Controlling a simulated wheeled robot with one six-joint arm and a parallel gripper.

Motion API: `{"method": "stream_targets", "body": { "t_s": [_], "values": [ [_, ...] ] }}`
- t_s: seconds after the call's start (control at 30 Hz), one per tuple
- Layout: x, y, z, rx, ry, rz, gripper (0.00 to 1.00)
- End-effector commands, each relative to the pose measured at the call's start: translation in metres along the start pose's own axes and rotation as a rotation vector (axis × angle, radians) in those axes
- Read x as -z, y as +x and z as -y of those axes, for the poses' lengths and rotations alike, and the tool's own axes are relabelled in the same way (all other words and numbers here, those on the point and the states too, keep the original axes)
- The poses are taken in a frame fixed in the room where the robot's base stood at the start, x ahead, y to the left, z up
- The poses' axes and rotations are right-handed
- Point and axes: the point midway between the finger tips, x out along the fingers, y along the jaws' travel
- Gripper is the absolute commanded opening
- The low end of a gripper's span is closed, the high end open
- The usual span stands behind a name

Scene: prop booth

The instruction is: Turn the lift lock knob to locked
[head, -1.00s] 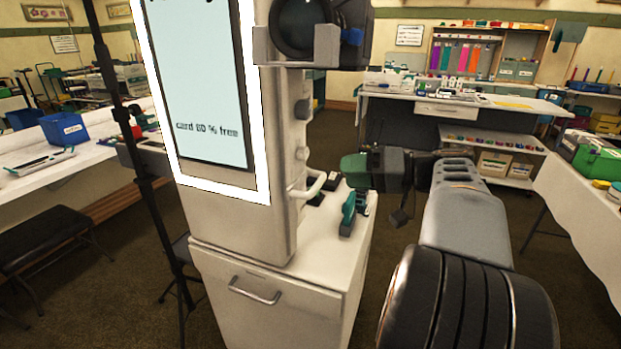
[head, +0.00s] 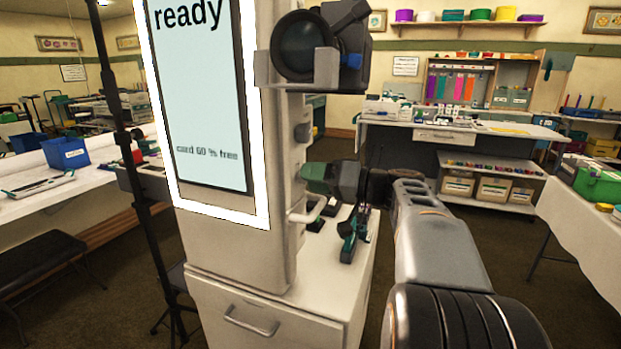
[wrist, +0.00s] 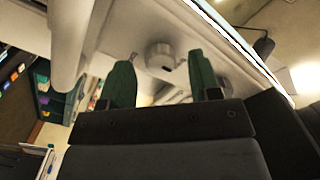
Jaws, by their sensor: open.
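The white round knob (wrist: 160,56) sits on the pale side face of the booth column (head: 232,245), seen in the wrist view between my green fingertips. It has a small dark mark at its near edge, and small marks lie on the face either side of it. My gripper (wrist: 162,78) is open, one finger on each side of the knob and apart from it as far as I can tell. In the head view my gripper (head: 308,178) is at the column's right side, above the white handle, and hides the knob.
A white curved handle (head: 304,215) sticks out just below my gripper; a grey block (head: 302,132) is above it. A camera (head: 318,48) is mounted higher up. A green and black clamp-like item (head: 352,235) stands on the white cabinet top (head: 335,275).

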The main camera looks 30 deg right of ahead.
Motion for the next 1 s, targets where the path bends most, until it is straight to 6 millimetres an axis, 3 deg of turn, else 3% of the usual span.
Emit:
{"method": "stream_targets", "body": {
  "t_s": [0.47, 1.0],
  "values": [
    [-0.0002, 0.0109, 0.0, -0.001, 0.0, 0.0, 0.57],
    [-0.0003, 0.0107, 0.0, -0.001, 0.0, 0.001, 0.08]
  ]
}}
